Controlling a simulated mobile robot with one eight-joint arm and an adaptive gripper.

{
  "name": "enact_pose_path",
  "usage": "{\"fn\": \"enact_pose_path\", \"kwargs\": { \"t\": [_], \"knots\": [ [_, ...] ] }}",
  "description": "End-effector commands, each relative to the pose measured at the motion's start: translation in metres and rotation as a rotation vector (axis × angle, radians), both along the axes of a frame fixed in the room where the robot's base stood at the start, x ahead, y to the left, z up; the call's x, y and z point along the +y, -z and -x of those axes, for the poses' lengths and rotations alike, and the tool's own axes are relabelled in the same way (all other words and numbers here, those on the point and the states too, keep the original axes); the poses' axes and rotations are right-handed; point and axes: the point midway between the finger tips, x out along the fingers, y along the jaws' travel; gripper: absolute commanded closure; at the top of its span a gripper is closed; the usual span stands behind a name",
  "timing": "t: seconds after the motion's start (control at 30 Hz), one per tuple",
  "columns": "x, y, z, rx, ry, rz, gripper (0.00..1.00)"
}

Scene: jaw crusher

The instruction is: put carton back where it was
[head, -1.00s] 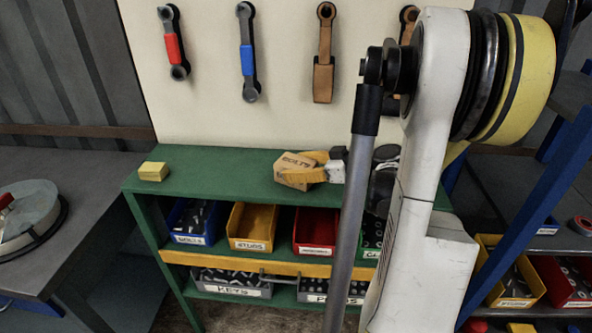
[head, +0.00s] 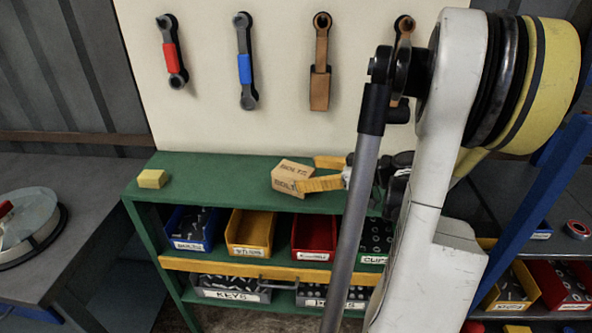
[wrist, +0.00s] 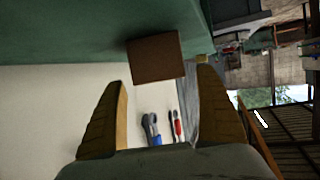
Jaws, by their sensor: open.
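The brown carton (head: 290,172), labelled BOLTS, stands on the green shelf top (head: 222,172), toward its right part in the head view. My gripper (head: 307,173) is open at the carton's right side, its yellow fingers spread. The nearer finger covers a little of the carton's right edge in the head view. In the wrist view the carton (wrist: 156,58) shows ahead, between the spread fingertips of my gripper (wrist: 162,77), with a gap on each side. The carton's far side is hidden.
A small yellow block (head: 152,178) sits at the shelf top's left end. Wrenches, including a blue-handled one (head: 245,68), hang on the pale board behind. Labelled bins (head: 249,232) fill the shelves below. A blue rack (head: 530,215) stands at the right.

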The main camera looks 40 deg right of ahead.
Motion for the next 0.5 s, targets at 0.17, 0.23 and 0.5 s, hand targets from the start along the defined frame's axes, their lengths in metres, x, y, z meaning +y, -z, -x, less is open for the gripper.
{"fn": "enact_pose_path", "kwargs": {
  "t": [0.17,0.23,0.5],
  "knots": [
    [-0.012,-0.016,0.036,0.0,0.003,0.0,0.16],
    [-0.016,-0.02,0.046,0.0,0.003,-0.001,0.16],
    [-0.02,-0.024,0.062,0.0,0.0,0.001,0.16]
  ]
}}
